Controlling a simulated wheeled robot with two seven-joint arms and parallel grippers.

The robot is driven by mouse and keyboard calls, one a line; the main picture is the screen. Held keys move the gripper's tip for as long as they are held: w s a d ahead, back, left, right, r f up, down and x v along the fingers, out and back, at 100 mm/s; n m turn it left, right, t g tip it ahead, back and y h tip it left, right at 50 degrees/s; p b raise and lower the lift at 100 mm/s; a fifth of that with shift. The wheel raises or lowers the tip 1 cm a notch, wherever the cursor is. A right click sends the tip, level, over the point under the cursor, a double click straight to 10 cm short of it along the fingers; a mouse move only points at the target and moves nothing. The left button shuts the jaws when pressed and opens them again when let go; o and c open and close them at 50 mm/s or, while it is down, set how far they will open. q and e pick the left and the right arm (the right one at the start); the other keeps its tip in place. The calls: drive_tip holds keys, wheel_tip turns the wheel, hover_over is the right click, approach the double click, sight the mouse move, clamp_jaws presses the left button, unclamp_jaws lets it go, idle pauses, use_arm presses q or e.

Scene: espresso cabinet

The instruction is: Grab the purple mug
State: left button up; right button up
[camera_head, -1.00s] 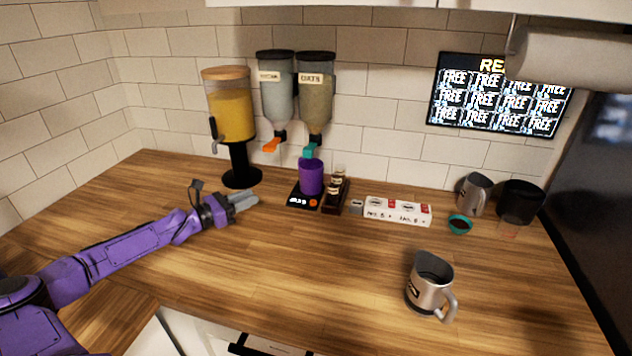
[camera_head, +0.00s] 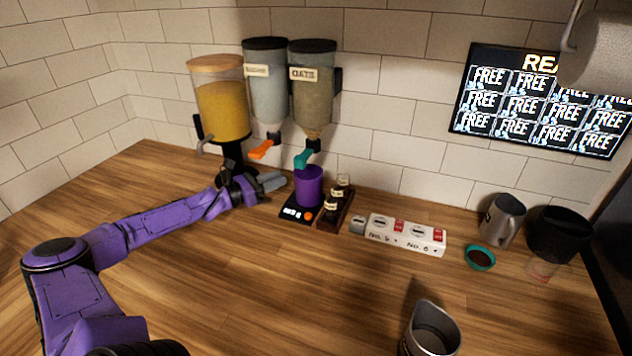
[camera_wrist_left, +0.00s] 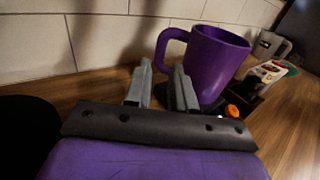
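The purple mug (camera_head: 309,186) stands upright on a small black scale (camera_head: 291,213), under the teal spout of the right-hand dispenser. In the left wrist view the mug (camera_wrist_left: 217,62) is just ahead and to the right, with its handle (camera_wrist_left: 167,45) toward my gripper. My left gripper (camera_head: 274,181) is just left of the mug, low over the counter. In the wrist view its two grey fingers (camera_wrist_left: 162,72) are apart, with the lower handle beyond the gap, partly hidden by the right finger. I cannot tell whether they touch it. My right gripper is not in view.
A juice dispenser (camera_head: 222,112) stands behind my left gripper. Small bottles in a brown holder (camera_head: 335,207) stand close right of the mug. A white box (camera_head: 405,235), a teal bowl (camera_head: 480,258) and a metal pitcher (camera_head: 432,330) are farther right. The middle counter is clear.

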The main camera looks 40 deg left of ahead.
sight(297, 171)
use_arm(q)
drive_tip(key=shift+d+b+x, duration=0.25)
drive_tip(key=shift+b+x, duration=0.8)
drive_tip(key=shift+w+r, duration=0.1)
drive_tip(key=shift+r, duration=0.1)
drive_tip(key=x, duration=0.1)
drive_tip(key=b+x, duration=0.1)
drive_tip(key=x, duration=0.1)
drive_tip(key=b+x, duration=0.1)
drive_tip(key=x, duration=0.1)
drive_tip(key=shift+w+a+f, duration=0.2)
drive_tip(key=shift+f, duration=0.1)
drive_tip(key=shift+w+d+r, duration=0.2)
drive_tip(key=shift+w+r, duration=0.05)
drive_tip(key=shift+w, duration=0.05)
drive_tip(key=shift+s+a, duration=0.1)
drive_tip(key=shift+c, duration=1.3)
clamp_jaws()
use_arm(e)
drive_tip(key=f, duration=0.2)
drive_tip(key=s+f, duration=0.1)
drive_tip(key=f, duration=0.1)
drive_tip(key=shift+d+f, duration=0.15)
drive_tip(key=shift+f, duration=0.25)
